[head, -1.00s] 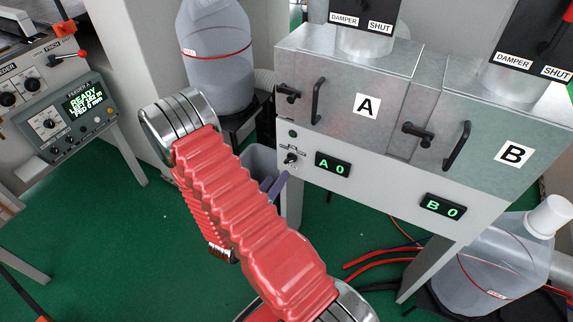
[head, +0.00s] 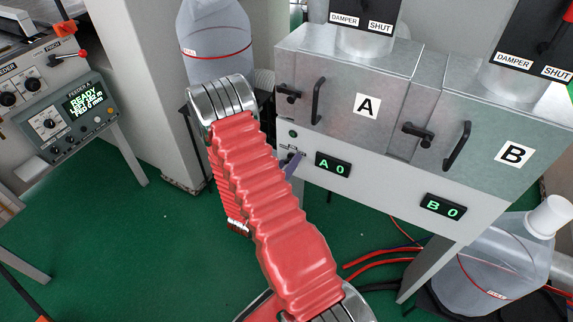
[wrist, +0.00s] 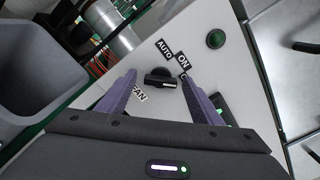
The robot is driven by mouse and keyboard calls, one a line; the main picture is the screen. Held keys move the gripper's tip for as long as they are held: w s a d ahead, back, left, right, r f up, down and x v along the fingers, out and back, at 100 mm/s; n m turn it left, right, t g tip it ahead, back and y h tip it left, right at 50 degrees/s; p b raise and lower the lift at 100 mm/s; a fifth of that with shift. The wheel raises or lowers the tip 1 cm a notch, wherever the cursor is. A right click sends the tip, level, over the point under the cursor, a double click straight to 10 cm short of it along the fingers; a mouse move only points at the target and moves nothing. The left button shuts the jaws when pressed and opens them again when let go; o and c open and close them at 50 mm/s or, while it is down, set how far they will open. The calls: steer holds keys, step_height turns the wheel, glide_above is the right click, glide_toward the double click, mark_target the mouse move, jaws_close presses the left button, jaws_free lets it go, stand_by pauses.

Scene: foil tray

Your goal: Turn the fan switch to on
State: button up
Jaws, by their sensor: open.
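The fan switch (wrist: 159,82) is a small black knob on the light grey panel, with AUTO, ON and FAN labels around it. Its bar lies roughly level in the wrist view; I cannot tell which label it points at. My gripper (wrist: 158,76) is open, with one purple finger on each side of the knob. I cannot tell whether a finger touches it. In the head view my gripper (head: 293,164) is at the panel's left end, left of the A 0 display (head: 332,165), and it mostly covers the switch.
A dark green lamp (wrist: 216,39) sits on the panel beyond the switch. A grey bin (wrist: 40,60) is at the left in the wrist view. Metal boxes A (head: 345,105) and B (head: 500,150) with black handles are above the panel.

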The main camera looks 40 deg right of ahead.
steer(key=shift+c, duration=0.6)
steer(key=c, duration=0.9)
steer(key=shift+c, duration=0.2)
steer(key=shift+m, duration=0.5)
steer(key=m, duration=0.3)
steer(key=shift+m, duration=0.3)
steer(key=m, duration=0.4)
steer(key=o, duration=1.1)
steer(key=shift+c, duration=0.2)
